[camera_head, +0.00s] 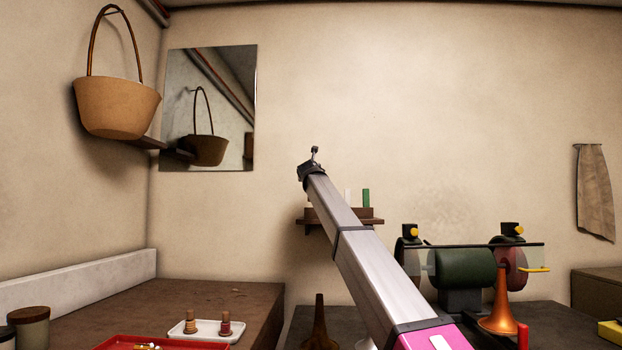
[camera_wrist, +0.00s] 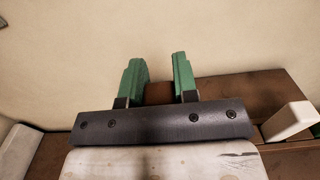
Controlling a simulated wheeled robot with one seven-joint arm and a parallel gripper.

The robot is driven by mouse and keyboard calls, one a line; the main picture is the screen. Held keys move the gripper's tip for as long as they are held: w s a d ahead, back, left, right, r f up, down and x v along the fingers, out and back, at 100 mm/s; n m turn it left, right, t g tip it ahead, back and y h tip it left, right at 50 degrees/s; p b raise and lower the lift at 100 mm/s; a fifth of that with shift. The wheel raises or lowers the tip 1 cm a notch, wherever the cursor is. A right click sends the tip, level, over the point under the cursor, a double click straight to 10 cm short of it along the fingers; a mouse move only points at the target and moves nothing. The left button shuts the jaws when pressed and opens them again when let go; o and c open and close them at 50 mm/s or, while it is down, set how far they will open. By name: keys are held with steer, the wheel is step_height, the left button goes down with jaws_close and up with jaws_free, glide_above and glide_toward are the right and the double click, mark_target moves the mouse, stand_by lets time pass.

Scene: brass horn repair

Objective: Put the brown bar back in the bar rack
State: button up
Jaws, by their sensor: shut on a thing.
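My gripper (camera_wrist: 158,85) shows in the wrist view, its two green fingers shut on the brown bar (camera_wrist: 158,94). Only a small part of the bar shows between the fingers; the dark gripper body hides the rest. The dark wooden bar rack (camera_wrist: 232,89) lies just behind and around the bar in this view. I cannot tell whether the bar touches it. In the head view the bar rack (camera_head: 372,221) is on the back wall, partly behind my arm. A white bar (camera_head: 348,196) and a green bar (camera_head: 366,197) stand in it.
A pale block (camera_wrist: 290,121) is right of my gripper in the wrist view. Below the rack, right, a bench holds a grinder (camera_head: 464,268) with a clear shield and a copper horn bell (camera_head: 499,305). A basket (camera_head: 116,106) hangs left beside a mirror (camera_head: 225,80).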

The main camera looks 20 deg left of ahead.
steer(key=shift+f, duration=2.95)
steer(key=o, duration=1)
steer(key=v, duration=1)
steer(key=shift+s, duration=0.4)
